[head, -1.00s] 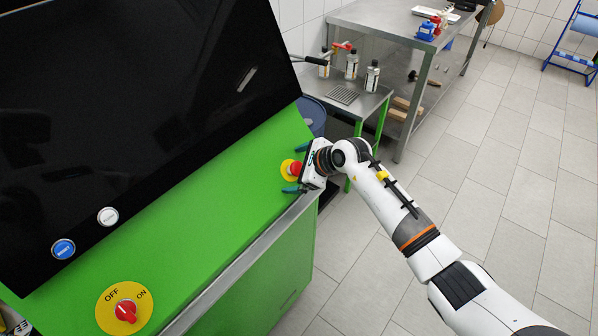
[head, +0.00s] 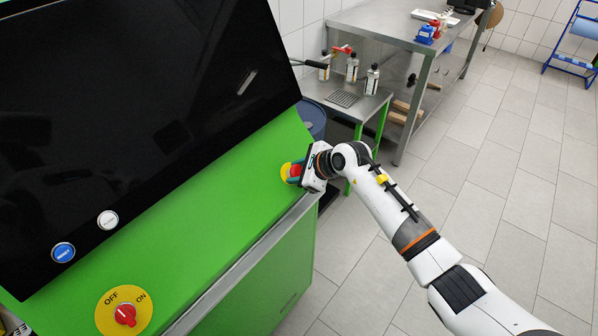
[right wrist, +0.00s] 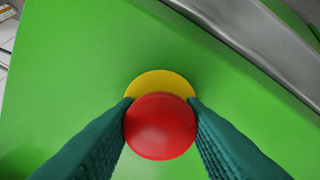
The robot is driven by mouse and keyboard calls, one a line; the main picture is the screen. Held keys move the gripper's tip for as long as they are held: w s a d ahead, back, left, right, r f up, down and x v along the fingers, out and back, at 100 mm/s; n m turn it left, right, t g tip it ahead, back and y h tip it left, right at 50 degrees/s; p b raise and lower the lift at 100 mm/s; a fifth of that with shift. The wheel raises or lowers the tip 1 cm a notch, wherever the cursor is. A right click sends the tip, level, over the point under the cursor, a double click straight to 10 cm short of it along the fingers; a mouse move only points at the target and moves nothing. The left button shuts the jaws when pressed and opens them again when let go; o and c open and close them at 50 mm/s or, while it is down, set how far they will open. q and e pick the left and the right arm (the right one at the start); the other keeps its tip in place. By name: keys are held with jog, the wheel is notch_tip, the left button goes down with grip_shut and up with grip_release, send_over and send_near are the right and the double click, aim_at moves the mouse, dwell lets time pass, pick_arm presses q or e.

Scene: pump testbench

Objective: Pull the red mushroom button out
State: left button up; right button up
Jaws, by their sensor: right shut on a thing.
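The red mushroom button (head: 295,171) sits on a yellow round plate (head: 286,172) at the right end of the green console. In the right wrist view the red button (right wrist: 160,126) is a smooth dome in front of its yellow plate (right wrist: 160,82). My right gripper (head: 294,170) reaches it from the right. Its two teal fingers (right wrist: 161,115) lie on opposite sides of the button and are shut on it. The button's stem is hidden behind the dome. My left gripper is not in view.
The green console (head: 200,225) carries a large black screen (head: 130,110), a blue button (head: 63,250), a white button (head: 107,219) and a red OFF/ON rotary switch (head: 125,314). Bottles (head: 371,79) stand on a side table behind. The floor at right is clear.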

aim_at(299, 171)
jog(key=shift+s+d+r+p, duration=0.1)
jog(key=shift+d+r+p, duration=0.1)
jog(key=shift+r+p, duration=0.1)
jog(key=shift+s+d, duration=0.1)
jog(key=o, duration=1.8)
jog(key=shift+o, duration=0.2)
jog(key=shift+p+v, duration=1.05)
jog(key=shift+v, duration=0.05)
jog(key=p+v, duration=0.3)
jog(key=v, duration=0.1)
jog(key=shift+s+d+r, duration=0.15)
jog(key=shift+d+r, duration=0.05)
jog(key=shift+r, duration=0.05)
